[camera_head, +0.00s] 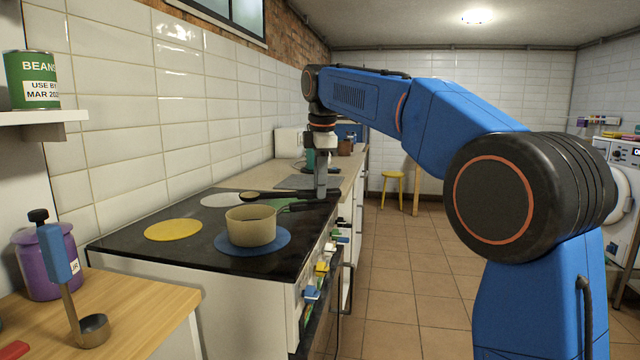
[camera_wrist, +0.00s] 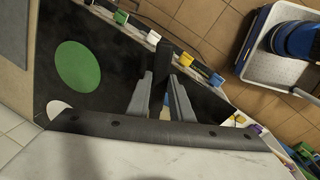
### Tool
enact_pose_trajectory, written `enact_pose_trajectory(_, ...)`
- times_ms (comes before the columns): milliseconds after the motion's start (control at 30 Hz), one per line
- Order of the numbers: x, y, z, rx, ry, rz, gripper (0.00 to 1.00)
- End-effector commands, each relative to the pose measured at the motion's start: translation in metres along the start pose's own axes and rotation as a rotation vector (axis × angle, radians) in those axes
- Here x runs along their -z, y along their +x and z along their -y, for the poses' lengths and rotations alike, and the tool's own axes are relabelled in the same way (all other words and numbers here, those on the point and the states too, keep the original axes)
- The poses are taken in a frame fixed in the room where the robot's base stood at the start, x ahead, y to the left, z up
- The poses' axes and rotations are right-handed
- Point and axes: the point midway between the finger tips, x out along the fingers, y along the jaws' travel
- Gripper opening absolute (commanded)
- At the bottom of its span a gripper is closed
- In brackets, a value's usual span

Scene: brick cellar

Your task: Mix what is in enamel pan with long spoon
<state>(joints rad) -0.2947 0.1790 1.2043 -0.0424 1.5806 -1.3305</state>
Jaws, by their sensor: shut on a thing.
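The cream enamel pan (camera_head: 250,228) stands upright on the blue disc of the black hob; what lies inside is mostly hidden by its wall. My gripper (camera_head: 320,192) is beyond and to the right of the pan, low over the hob's right edge, pointing down. It is shut on the dark handle of the long spoon (camera_head: 262,196). The spoon lies roughly level, its brown bowl to the left, just above or behind the pan's rim; I cannot tell which. In the wrist view the dark handle (camera_wrist: 168,72) runs between my gripper's fingers (camera_wrist: 165,95). The pan does not show there.
The hob (camera_head: 130,243) also has yellow (camera_head: 173,230), white and green discs, with coloured knobs (camera_head: 311,293) along its front. A ladle (camera_head: 72,285) and purple jar (camera_head: 40,262) stand on the near wooden counter. A beans can (camera_head: 31,80) sits on the shelf.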

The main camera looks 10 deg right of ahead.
Motion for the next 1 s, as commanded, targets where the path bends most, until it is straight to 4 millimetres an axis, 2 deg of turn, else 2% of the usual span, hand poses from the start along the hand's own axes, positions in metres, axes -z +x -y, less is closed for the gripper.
enact_pose_trajectory(1000, -0.0002, 0.0026, 0.0118, -0.528, -0.001, 0.001, 0.0)
